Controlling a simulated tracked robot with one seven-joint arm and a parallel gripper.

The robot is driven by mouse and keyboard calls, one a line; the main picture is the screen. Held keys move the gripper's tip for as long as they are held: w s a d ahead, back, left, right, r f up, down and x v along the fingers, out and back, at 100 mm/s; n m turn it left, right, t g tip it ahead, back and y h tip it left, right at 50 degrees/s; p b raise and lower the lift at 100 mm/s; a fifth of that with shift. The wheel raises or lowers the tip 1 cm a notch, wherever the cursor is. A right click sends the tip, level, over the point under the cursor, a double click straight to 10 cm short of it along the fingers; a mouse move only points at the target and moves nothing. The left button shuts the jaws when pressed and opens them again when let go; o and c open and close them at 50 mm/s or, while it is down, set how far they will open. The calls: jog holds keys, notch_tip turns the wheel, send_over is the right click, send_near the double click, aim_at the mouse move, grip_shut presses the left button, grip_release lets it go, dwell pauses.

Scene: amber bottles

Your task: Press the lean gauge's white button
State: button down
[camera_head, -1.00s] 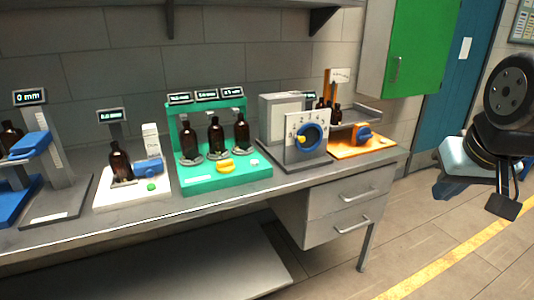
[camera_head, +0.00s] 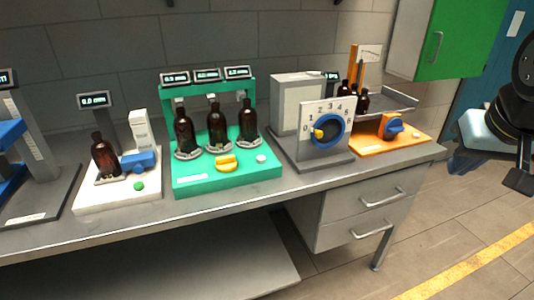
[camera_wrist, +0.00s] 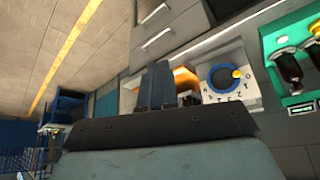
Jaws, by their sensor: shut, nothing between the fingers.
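A green station (camera_head: 215,177) holds several dark amber bottles in a row, among them a middle one (camera_head: 216,127), under small displays reading in mm. A small white button (camera_head: 261,159) sits on its front right, beside a yellow knob (camera_head: 226,163). No label confirms that this is the lean gauge. My gripper (camera_head: 521,182) is at the right edge in the head view, far right of the station and clear of the bench. In the wrist view my gripper's fingers (camera_wrist: 155,72) are together and empty.
A white station (camera_head: 120,195) with one bottle and a green button (camera_head: 139,186) stands left. A grey dial device (camera_head: 325,130) with a blue knob and an orange station (camera_head: 390,140) stand right. The grey bench (camera_head: 300,183) has a narrow clear front strip. The floor at right is open.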

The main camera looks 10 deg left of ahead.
jog(key=shift+w, duration=0.1)
jog(key=w+a+y, duration=0.5)
jog(key=w+a, duration=1)
jog(key=w, duration=0.1)
jog(key=w+a+f, duration=0.2)
jog(key=w+a, duration=0.1)
jog(key=a, duration=0.5)
jog(key=w+a+f+m+t, duration=0.1)
jog(key=w+a+f, duration=0.2)
jog(key=a, duration=0.5)
jog(key=w+a+f, duration=0.3)
jog(key=a, duration=0.5)
jog(key=shift+a+f+m+t+y, duration=0.2)
jog(key=shift+m+t+y, duration=0.1)
jog(key=shift+t, duration=0.1)
jog(key=shift+w+d+f, duration=0.1)
jog(key=shift+f, duration=0.1)
jog(key=shift+f, duration=1.2)
jog(key=shift+f, duration=0.1)
